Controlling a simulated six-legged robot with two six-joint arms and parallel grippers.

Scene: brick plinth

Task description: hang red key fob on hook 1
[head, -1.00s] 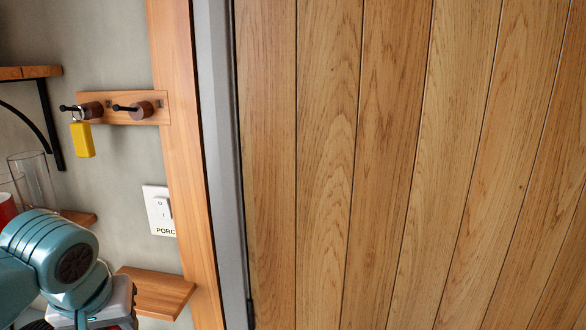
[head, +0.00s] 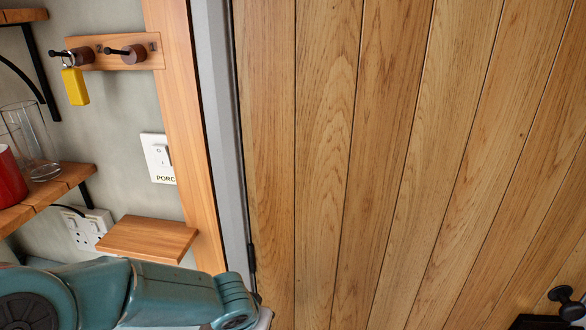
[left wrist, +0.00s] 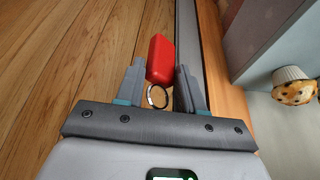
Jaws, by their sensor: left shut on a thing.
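The red key fob (left wrist: 160,58) with its metal ring (left wrist: 157,96) is between the fingers of my left gripper (left wrist: 161,72) in the left wrist view. The gripper is shut on it, with the ring towards the palm. In the head view my left arm runs along the bottom edge; its fingers and the fob are out of frame. A wooden hook rail (head: 100,57) at upper left carries two dark pegs. The left peg (head: 82,56) holds a yellow fob (head: 76,86) by its ring. The right peg (head: 131,53) is bare. The peg markings are too small to read surely.
Below the rail are a light switch (head: 158,158) and a small wooden shelf (head: 148,238). A left shelf (head: 52,190) holds a glass (head: 36,150) and a red mug (head: 8,180). The plank door (head: 400,150) fills the right. The wrist view shows a muffin-like object (left wrist: 293,86).

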